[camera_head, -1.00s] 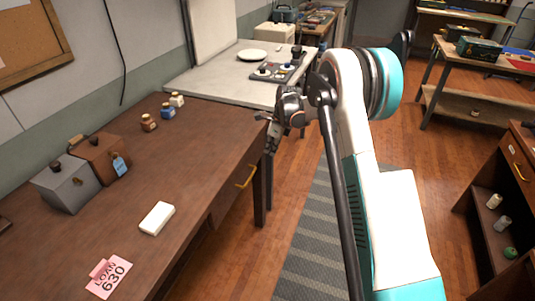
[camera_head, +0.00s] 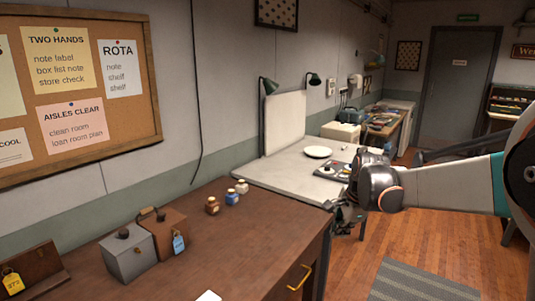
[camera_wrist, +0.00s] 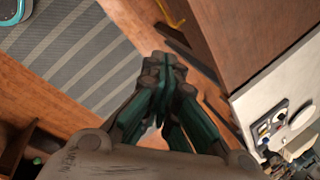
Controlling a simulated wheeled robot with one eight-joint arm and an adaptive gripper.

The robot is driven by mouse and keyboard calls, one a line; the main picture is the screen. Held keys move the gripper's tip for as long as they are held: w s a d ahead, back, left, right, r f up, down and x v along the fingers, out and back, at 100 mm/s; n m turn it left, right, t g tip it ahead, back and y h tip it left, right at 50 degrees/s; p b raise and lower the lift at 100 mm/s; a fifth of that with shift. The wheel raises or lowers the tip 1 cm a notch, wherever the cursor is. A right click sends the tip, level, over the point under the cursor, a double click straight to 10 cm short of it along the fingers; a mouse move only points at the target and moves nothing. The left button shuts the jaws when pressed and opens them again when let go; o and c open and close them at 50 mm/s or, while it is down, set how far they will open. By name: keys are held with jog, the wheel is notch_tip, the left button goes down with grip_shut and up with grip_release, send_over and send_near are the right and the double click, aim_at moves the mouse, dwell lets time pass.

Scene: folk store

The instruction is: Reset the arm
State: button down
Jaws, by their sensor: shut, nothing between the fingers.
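My arm reaches in from the right edge of the head view. My gripper (camera_head: 347,216) is at its end, beside the far right corner of the brown table (camera_head: 240,240). In the wrist view my gripper (camera_wrist: 168,68) has its fingers together, with nothing between them. It hangs over the floor between the striped rug (camera_wrist: 85,45) and the brown table (camera_wrist: 215,40). It appears clear of the table edge, though the gap is hard to judge in the head view.
A grey box (camera_head: 128,255) and a brown box (camera_head: 163,235) stand on the table, with several small jars (camera_head: 213,205) behind. A white counter (camera_head: 285,178) with a plate (camera_head: 318,152) lies beyond. The wooden floor (camera_head: 430,235) at right is open.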

jog(key=s+a+r+n+t, duration=0.1)
jog(key=s+r+n, duration=0.3)
jog(key=s, duration=0.5)
jog(key=s+r+n+t, duration=0.1)
jog(key=s+r+n, duration=0.25)
jog(key=s, duration=0.45)
jog(key=s+f+n+t+h, duration=0.1)
jog(key=s+f+n, duration=0.2)
jog(key=s+n, duration=0.6)
jog(key=shift+s+a+f+t, duration=0.2)
jog(key=shift+s+f+t, duration=0.15)
jog(key=shift+s, duration=2.3)
